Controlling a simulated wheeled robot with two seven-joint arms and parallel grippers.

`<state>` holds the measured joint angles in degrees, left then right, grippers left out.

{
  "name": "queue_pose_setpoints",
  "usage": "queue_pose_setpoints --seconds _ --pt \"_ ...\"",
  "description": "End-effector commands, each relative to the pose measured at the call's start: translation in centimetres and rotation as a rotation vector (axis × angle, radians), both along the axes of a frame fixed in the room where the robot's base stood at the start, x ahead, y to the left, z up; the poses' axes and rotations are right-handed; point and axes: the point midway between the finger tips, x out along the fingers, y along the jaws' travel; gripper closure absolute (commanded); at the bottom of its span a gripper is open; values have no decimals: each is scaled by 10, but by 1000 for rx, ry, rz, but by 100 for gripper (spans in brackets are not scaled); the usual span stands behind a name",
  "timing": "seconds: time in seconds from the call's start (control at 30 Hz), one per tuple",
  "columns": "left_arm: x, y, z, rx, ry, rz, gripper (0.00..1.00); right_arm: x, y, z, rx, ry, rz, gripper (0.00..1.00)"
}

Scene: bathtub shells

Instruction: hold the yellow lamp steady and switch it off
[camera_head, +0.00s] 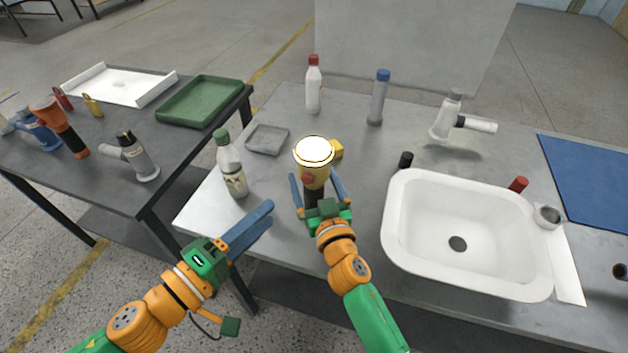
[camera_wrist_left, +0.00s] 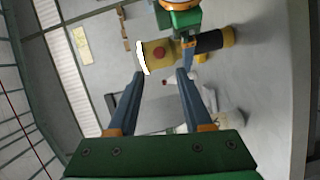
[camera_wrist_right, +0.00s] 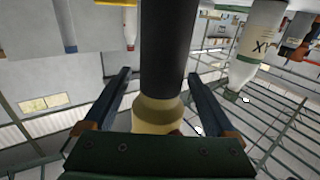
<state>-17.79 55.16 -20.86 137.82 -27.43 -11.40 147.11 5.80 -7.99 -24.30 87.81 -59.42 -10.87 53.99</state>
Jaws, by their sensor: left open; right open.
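The yellow lamp (camera_head: 317,174) stands upright on the table, its round top glowing white. It has a red button (camera_head: 307,179) on its side and a black handle below. My right gripper (camera_head: 313,174) is open, with a finger on each side of the lamp; in the right wrist view the black handle (camera_wrist_right: 166,50) lies between the fingers. Contact cannot be told. My left gripper (camera_head: 270,212) is open and empty, left of and nearer than the lamp. The left wrist view shows the lamp (camera_wrist_left: 156,54) beyond its fingertips, with the red button facing it.
A green-capped bottle (camera_head: 231,170) and a grey tray (camera_head: 267,140) stand left of the lamp. A white sink (camera_head: 400,215) and a black cap-like piece (camera_head: 405,160) are to its right. A small yellow piece (camera_head: 337,149) shows beside the lamp. Bottles stand behind.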

Motion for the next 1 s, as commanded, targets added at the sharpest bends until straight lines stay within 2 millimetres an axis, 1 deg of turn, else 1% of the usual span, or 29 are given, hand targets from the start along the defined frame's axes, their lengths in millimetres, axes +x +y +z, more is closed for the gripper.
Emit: queue_pose_setpoints --seconds 0.23,0.27,0.3,0.37,0.4,0.47,0.5,0.6,0.63,0.67,0.7,0.77,0.8,0.83,1.0 --pt "0 0 0 0 0 0 50 3 1 0 1 1 1 10" --pt "0 0 0 0 0 0 50 3 1 0 1 1 1 12" --pt "0 0 0 0 0 0 50 3 1 0 1 1 1 23" --pt "0 0 0 0 0 0 50 2 1 0 1 1 1 39" --pt "0 0 0 0 0 0 50 2 1 0 1 1 1 50" --pt "0 0 0 0 0 0 50 2 1 0 1 1 1 66" --pt "0 0 0 0 0 0 50 2 1 0 1 1 1 77" --pt "0 0 0 0 0 0 50 2 1 0 1 1 1 100" --pt "0 0 0 0 0 0 50 2 1 0 1 1 1 100" --pt "0 0 0 0 0 0 58 2 1 0 1 1 1 100" --pt "0 0 0 0 0 0 69 2 1 0 1 1 1 100" --pt "0 0 0 0 0 0 85 2 1 0 1 1 1 100" --pt "0 0 0 0 0 0 96 2 1 0 1 1 1 100" --pt "0 0 0 0 0 0 100 2 1 0 1 1 1 100" --pt "0 0 0 0 0 0 100 2 1 -1 1 1 1 100"
